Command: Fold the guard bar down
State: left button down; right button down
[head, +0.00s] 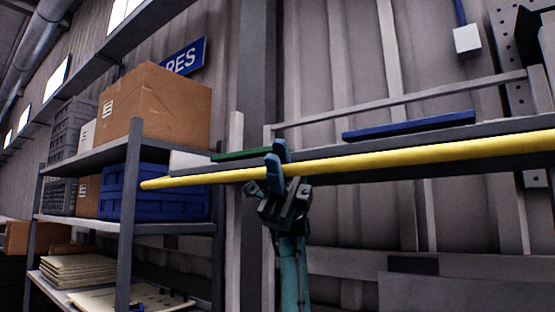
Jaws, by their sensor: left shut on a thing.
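The guard bar (420,151) is a long yellow bar that crosses the head view from the right edge to a free end at the left, near the blue crate. It slopes slightly down toward the left. My left gripper (279,160) comes up from below and is shut on the bar, left of the middle of the view. Its blue fingers reach up around the bar and hide a short stretch of it. The bar's right end lies outside the view. My right gripper does not show.
A grey shelf rack (132,210) stands at the left with a cardboard box (165,108), a blue crate (112,195) and flat sheets (80,270). Behind the bar are a grey rail, a blue strip (408,126) and a green strip (235,155). A corrugated wall is at the back.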

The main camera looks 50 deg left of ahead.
pick_arm(q)
jog(key=shift+d+f, duration=0.1)
jog(key=c, duration=1.3)
grip_release()
jog(key=shift+v, duration=6)
jog(key=shift+f, duration=0.1)
